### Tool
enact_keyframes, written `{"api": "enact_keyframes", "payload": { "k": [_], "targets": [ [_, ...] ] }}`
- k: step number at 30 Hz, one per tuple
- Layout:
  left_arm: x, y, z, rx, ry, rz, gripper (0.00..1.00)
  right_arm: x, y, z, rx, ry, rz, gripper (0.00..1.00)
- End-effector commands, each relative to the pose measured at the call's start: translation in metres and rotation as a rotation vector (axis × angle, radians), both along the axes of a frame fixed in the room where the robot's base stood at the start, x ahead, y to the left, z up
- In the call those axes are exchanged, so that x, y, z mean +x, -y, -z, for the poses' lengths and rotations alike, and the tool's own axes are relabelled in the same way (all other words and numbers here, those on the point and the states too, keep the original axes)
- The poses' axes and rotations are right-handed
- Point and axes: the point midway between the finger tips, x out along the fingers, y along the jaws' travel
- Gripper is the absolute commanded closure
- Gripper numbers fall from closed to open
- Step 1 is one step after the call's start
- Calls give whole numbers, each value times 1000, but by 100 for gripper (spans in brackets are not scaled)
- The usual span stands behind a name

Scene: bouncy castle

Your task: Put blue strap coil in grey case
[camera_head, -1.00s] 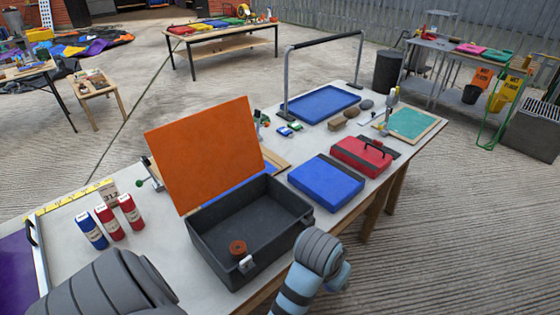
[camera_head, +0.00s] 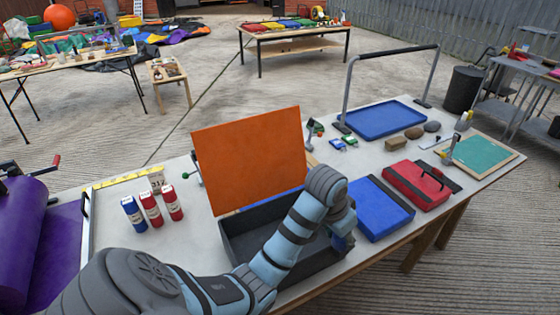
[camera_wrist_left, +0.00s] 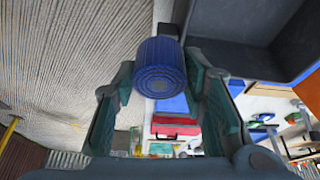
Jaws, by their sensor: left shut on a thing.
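The grey case (camera_head: 238,243) stands open on the table, its orange lid (camera_head: 250,160) raised at the back. My left arm reaches across the case and hides much of its inside. My left gripper (camera_head: 345,226) is by the case's right end, and is shut on the blue strap coil (camera_wrist_left: 159,70). In the left wrist view the coil sits between the fingertips, with the dark case wall (camera_wrist_left: 235,58) close by at upper right. In the head view the coil is mostly hidden by the gripper. My right gripper is not in view.
A blue box (camera_head: 378,212) and a red case (camera_head: 418,186) lie right of the grey case. Red and blue cylinders (camera_head: 152,209) stand to its left. A blue tray (camera_head: 385,118) under a grey bar frame (camera_head: 350,85) is at the back.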

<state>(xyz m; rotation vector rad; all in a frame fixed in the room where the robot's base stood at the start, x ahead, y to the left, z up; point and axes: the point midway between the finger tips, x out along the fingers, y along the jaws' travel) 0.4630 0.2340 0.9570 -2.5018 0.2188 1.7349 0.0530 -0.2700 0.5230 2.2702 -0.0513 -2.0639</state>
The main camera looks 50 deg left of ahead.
Motion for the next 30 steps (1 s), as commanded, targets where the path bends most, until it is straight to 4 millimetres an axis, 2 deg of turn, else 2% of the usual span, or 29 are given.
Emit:
{"api": "enact_keyframes", "payload": {
  "k": [5,9,12,14,17,20,24,27,28,30],
  "targets": [
    [18,-45,-14,6,-23,378,95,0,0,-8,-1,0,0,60],
    [25,-82,-37,7,-36,690,95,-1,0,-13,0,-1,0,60],
    [25,-100,-51,10,-44,834,95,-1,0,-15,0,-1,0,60],
    [25,-106,-54,12,-45,883,95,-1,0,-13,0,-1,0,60],
    [24,-109,-39,14,-49,912,95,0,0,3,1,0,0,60],
    [24,-109,-8,14,-50,912,95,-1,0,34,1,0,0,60],
    [23,-108,47,14,-50,910,95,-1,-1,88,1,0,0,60],
    [23,-108,79,15,-50,910,95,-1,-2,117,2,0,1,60],
    [23,-108,80,12,-52,909,95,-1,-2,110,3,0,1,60],
    [23,-108,88,13,-51,910,95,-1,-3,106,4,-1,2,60]
  ]
}}
